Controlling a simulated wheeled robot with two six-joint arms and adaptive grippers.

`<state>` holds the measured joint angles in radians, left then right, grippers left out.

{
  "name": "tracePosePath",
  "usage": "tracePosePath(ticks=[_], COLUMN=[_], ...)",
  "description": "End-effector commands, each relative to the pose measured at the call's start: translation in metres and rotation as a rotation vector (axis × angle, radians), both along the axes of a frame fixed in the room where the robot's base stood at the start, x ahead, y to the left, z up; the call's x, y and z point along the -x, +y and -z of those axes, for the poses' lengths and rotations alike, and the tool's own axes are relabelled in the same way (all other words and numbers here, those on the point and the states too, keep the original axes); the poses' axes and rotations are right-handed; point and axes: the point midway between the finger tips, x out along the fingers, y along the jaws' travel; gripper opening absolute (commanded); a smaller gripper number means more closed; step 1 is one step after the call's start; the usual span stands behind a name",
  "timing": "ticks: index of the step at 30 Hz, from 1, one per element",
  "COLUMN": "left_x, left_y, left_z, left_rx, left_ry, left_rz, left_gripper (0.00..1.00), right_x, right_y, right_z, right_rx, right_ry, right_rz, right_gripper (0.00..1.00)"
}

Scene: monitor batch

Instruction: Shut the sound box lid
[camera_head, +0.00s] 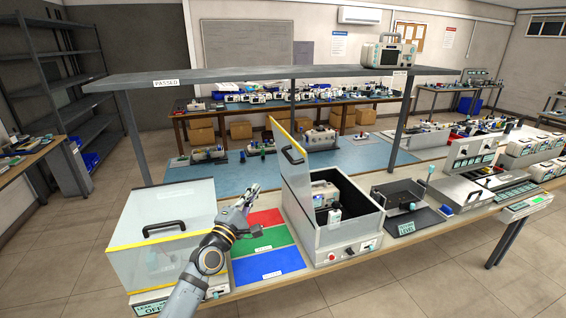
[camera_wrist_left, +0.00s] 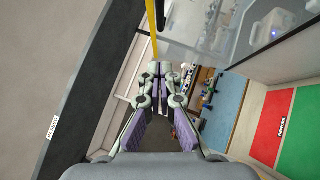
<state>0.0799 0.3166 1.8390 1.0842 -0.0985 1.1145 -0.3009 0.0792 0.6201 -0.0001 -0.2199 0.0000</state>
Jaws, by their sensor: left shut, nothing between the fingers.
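The sound box (camera_head: 335,240) is a grey open-topped case on the bench, right of the coloured mats. A light-coloured monitor (camera_head: 325,195) sits inside the box. My left gripper (camera_head: 254,190) is shut and empty above the mats, left of the raised lid and apart from it. In the left wrist view, the shut fingers (camera_wrist_left: 173,70) show below the lid's yellow edge (camera_wrist_left: 152,35). My right gripper is not in view.
A clear cover (camera_head: 165,225) with a yellow edge and black handle stands left of my left arm. Red (camera_head: 265,217), green and blue mats lie between it and the sound box. A grey shelf (camera_head: 230,76) on posts spans above the bench. A black fixture (camera_head: 410,210) stands right of the box.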

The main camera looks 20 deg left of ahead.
Motion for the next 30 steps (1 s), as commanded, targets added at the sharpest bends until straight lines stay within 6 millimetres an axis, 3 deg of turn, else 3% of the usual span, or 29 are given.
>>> tracePosePath(ticks=[5,16,21,30], left_x=[-0.022,-0.097,-0.109,-0.115], left_y=[-0.003,-0.016,-0.037,-0.046], left_z=[-0.006,-0.025,-0.037,-0.039], left_rx=[0.002,-0.001,-0.001,-0.005], left_ry=[-0.002,0.000,0.001,0.001], left_rz=[-0.001,0.000,0.000,-0.002], left_gripper=[0.00,0.00,0.00,0.00], right_x=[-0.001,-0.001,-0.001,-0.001], right_y=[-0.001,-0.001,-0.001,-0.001], right_z=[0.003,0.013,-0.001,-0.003], right_rx=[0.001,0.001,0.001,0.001], right_ry=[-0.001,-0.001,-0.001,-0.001], right_rz=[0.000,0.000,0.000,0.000], right_gripper=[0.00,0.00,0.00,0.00])
